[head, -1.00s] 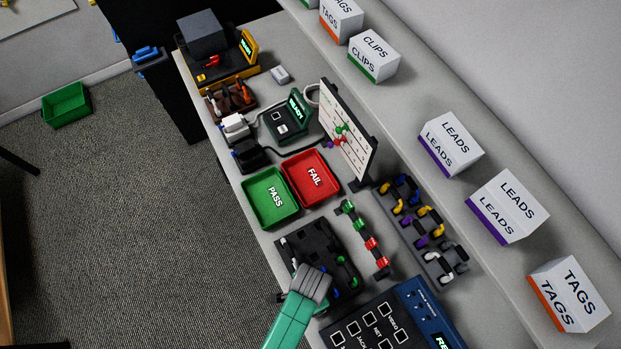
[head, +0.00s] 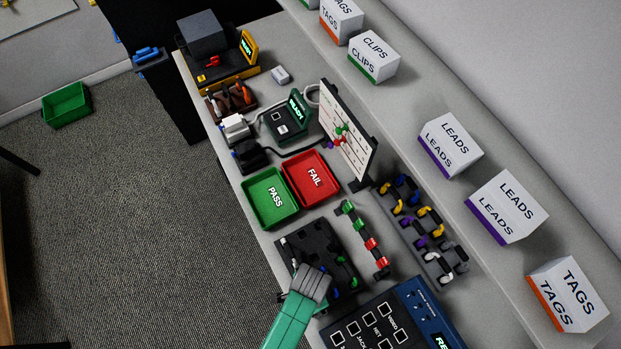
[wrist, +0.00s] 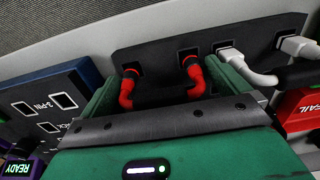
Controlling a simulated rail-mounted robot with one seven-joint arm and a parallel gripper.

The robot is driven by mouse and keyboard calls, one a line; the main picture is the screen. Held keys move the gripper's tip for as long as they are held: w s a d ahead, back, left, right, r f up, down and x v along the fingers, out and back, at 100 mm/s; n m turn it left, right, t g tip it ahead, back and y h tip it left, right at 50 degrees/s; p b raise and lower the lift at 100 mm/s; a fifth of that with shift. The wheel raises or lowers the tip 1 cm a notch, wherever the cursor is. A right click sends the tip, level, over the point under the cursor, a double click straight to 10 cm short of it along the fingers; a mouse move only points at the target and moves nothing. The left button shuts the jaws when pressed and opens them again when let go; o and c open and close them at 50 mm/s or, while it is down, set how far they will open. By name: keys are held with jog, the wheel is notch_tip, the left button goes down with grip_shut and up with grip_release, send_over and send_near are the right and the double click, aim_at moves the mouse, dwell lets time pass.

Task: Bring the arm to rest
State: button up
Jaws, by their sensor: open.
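My gripper (head: 312,284) is at the near end of the black socket holder (head: 308,240) on the bench in the head view, partly covering it. In the wrist view my gripper (wrist: 165,88) has its two green fingers spread wide apart, with nothing clamped between them. The black holder (wrist: 155,57) lies just ahead of the fingers. Two red plugs (wrist: 127,88) sit in its sockets, seen between the fingers. White plugs (wrist: 232,58) sit in sockets right of the right finger. The fingertips' exact clearance from the holder cannot be told.
A blue test panel (head: 415,310) stands close right of my gripper. The green PASS tray (head: 250,188) and red FAIL tray (head: 330,194) lie beyond the holder. A strip of green and red clips (head: 362,237) lies right of it.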

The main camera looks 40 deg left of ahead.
jog(key=shift+r+p, duration=2.95)
jog(key=shift+p, duration=0.1)
jog(key=shift+r+p, duration=0.45)
jog(key=shift+r, duration=0.65)
